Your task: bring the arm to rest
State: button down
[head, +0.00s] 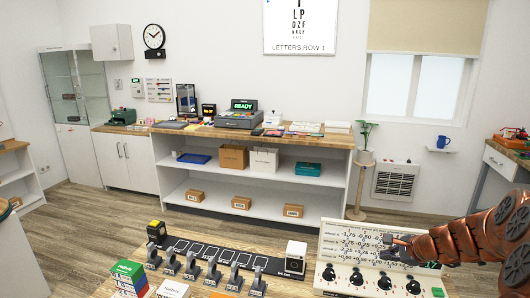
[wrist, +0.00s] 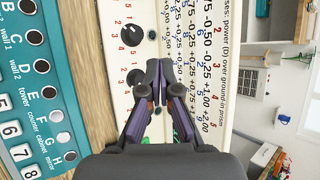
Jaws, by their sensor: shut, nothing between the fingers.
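My gripper (head: 396,246) is at the lower right in the head view, with my copper-coloured arm reaching in from the right edge. It is just in front of the white panel (head: 345,236) with printed lens powers and a row of black knobs. In the wrist view my gripper (wrist: 160,72) has its fingers together with nothing between them. The white panel (wrist: 195,20) lies behind the fingers there, and a black knob (wrist: 131,35) shows beside them. The fingers hide part of the panel; I cannot tell whether they touch it.
A teal lettered panel (wrist: 35,75) fills the wrist view's left. The back counter (head: 290,138) holds a till (head: 240,117). Open wooden floor (head: 90,215) lies between.

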jog(key=s+a+r+n+g+y, duration=0.1)
jog(key=s+a+r+n+g, duration=0.2)
jog(key=s+a+n, duration=0.65)
jog(key=s+a+r+n+g+y, duration=0.15)
jog(key=s+a, duration=0.45)
jog(key=a, duration=0.8)
jog(key=s+n+g+h, duration=0.5)
jog(key=s+n, duration=0.4)
jog(key=s, duration=1.6)
jog(key=shift+d+r, duration=0.15)
jog(key=shift+d, duration=0.15)
jog(key=shift+d+g+h, duration=0.1)
jog(key=shift+g+h, duration=0.15)
